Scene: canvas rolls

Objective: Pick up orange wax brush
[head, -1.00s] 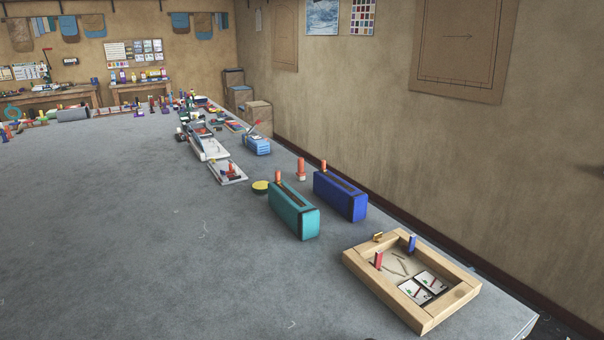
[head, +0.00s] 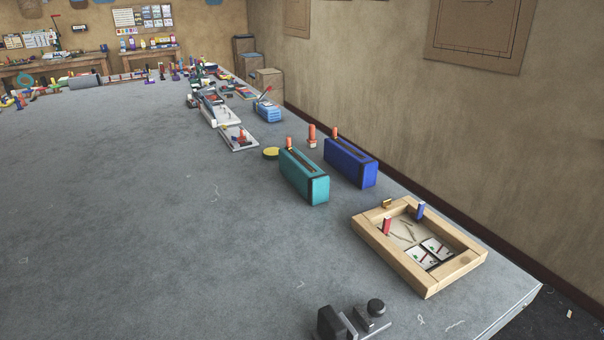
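Three upright orange pieces stand near the right side of the big grey table. One orange piece with a pale base (head: 312,136) stands alone between the two cases. Another orange tip (head: 289,142) shows at the far end of the teal case (head: 304,176), and a third (head: 335,132) at the far end of the blue case (head: 350,163). They are too small to tell which is the wax brush. Neither of my grippers is in view.
A wooden frame tray (head: 428,285) holds cards, with red and blue uprights. A dark metal device (head: 352,325) sits at the bottom edge. A yellow-topped disc (head: 271,153) lies left of the teal case. The table's left and middle are clear; a wall runs along the right.

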